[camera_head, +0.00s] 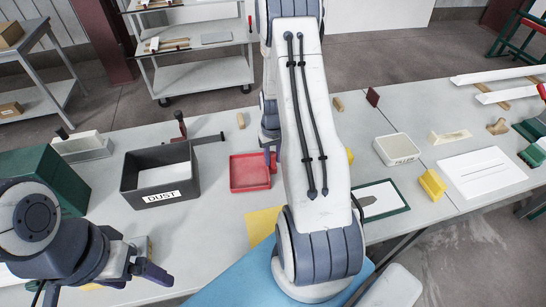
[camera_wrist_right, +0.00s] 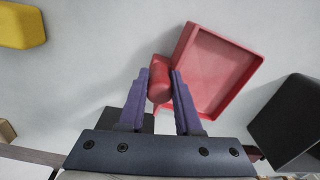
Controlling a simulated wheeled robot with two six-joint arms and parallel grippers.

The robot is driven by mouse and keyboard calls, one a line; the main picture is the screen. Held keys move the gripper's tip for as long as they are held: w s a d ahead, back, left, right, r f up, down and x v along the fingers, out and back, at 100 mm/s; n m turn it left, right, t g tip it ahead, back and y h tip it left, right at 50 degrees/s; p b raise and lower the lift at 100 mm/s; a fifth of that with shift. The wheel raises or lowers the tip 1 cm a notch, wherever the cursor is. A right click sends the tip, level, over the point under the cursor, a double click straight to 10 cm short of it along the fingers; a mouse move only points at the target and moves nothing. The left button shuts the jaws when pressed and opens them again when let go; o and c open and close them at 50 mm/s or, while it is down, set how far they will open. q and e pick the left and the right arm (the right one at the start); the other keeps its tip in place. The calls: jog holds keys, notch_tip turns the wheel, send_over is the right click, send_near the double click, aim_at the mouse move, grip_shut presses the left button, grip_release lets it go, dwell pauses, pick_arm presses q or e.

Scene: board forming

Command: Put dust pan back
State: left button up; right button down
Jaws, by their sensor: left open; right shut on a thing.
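The red dust pan (camera_head: 249,172) is on or just above the grey table, right of the black DUST bin. In the right wrist view the pan (camera_wrist_right: 215,72) shows its square tray and short handle (camera_wrist_right: 160,80). My right gripper (camera_wrist_right: 160,88) is shut on that handle; in the head view its arm hides most of it, with the fingers (camera_head: 271,158) at the pan's right edge. My left gripper (camera_head: 150,260) is open and empty at the front left of the table, away from the pan.
The black DUST bin (camera_head: 130,183) stands left of the pan. A yellow sheet (camera_head: 262,223) lies in front of it. A green box (camera_head: 45,178) is at the far left. A white container (camera_head: 397,149) and yellow block (camera_head: 432,185) lie to the right.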

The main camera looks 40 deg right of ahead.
jog(key=shift+f, duration=0.3)
jog(key=shift+c, duration=1)
grip_release()
jog(key=shift+r, duration=0.1)
notch_tip(320, 180, up, 9)
jog(key=b, duration=0.2)
jog(key=shift+b, duration=0.3)
jog(key=shift+r, duration=0.7)
